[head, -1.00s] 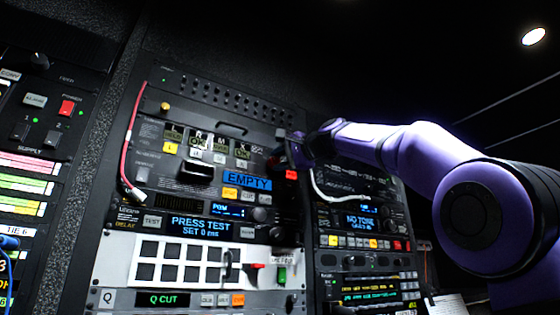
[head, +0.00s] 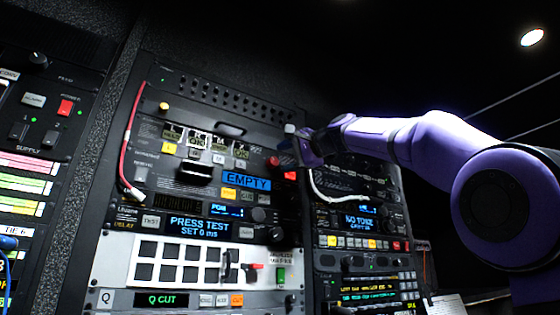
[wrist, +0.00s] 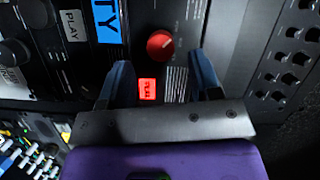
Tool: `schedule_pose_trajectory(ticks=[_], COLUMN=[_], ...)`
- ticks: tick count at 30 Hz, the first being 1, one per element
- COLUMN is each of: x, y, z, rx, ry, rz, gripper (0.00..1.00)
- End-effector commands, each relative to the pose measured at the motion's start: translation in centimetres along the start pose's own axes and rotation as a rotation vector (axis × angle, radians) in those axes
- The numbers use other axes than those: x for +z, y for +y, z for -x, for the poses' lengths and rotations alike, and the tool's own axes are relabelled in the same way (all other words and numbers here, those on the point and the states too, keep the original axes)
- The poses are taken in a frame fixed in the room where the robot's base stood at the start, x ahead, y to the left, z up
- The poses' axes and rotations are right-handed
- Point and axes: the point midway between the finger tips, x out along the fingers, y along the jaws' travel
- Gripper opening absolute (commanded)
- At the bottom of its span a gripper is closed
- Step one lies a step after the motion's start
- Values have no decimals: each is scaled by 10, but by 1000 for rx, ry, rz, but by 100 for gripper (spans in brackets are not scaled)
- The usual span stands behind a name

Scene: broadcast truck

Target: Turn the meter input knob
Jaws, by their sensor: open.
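A round red knob (wrist: 160,44) with a pale pointer mark sits on the dark panel in the wrist view, and also shows in the head view (head: 273,161). Its label is too small to read, so I cannot tell whether it is the meter input knob. My gripper (wrist: 161,66) is open and empty, with its two blue fingers on either side of the knob's line and the knob just past the fingertips. In the head view my gripper (head: 290,138) is up and to the right of the knob, apart from it.
A lit red button (wrist: 147,88) lies between my fingers in the wrist view. A blue "EMPTY" display (head: 247,184) is left of the knob. A white cable (head: 325,192) hangs on the right rack and a red cable (head: 128,145) on the left. A dark knob (wrist: 36,14) is nearby.

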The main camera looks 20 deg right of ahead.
Motion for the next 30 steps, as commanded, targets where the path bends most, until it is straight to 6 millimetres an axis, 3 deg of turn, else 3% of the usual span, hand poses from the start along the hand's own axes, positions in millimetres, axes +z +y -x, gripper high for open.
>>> schedule_pose_trajectory(ticks=[6,12,30], x=[0,0,0], y=[-1,0,0], z=[44,70,79], rx=[0,1,0], ry=[2,1,0], rz=[0,1,0], gripper=[58,58,58])
